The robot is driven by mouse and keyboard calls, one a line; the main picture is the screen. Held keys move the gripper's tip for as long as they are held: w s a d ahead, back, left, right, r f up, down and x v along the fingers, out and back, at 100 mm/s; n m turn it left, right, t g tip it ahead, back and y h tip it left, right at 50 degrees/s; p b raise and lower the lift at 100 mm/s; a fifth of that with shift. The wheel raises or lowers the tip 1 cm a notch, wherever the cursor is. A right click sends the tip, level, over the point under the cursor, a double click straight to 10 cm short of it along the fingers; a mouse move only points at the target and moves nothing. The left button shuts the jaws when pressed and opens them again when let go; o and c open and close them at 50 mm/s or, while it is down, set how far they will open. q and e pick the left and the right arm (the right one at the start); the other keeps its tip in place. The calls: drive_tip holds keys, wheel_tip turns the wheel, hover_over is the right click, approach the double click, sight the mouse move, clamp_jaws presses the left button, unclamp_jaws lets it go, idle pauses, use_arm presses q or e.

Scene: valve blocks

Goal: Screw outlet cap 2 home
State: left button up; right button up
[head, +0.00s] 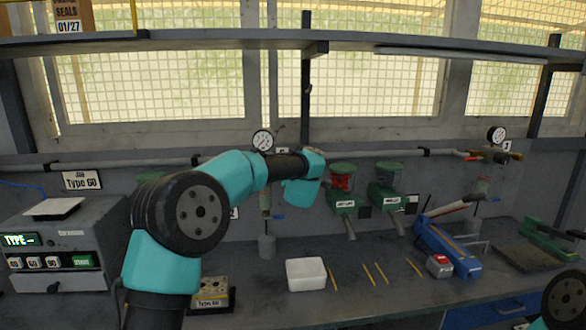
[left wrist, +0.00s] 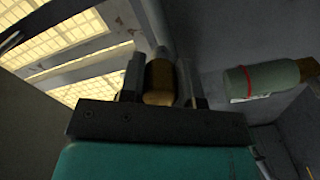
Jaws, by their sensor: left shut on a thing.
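In the left wrist view, my left gripper (left wrist: 160,82) is shut on a brass-coloured round cap (left wrist: 159,80). The cap sits between the two dark fingers, with a grey pipe (left wrist: 150,32) just beyond it. I cannot tell how far the cap is seated, and no number on it is legible. In the head view, my left arm reaches up to the wall near the pipe, and its teal wrist hides the fingers and the cap. My right gripper is out of view; only a piece of my right arm shows at the lower right corner.
A grey wall pipe (head: 120,163) carries a left gauge (head: 263,140) and a right gauge (head: 497,134). Green dispensers (head: 388,185) hang right of my wrist. A white tub (head: 306,274), several yellow sticks and a blue tool (head: 447,248) lie on the bench. A grey-green cylinder (left wrist: 262,82) is beside my gripper.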

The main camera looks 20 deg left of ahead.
use_arm(q)
drive_tip(key=shift+m, duration=1.2)
drive_tip(key=o, duration=0.9)
drive_tip(key=v, duration=1.7)
drive_tip(key=shift+s, duration=0.2)
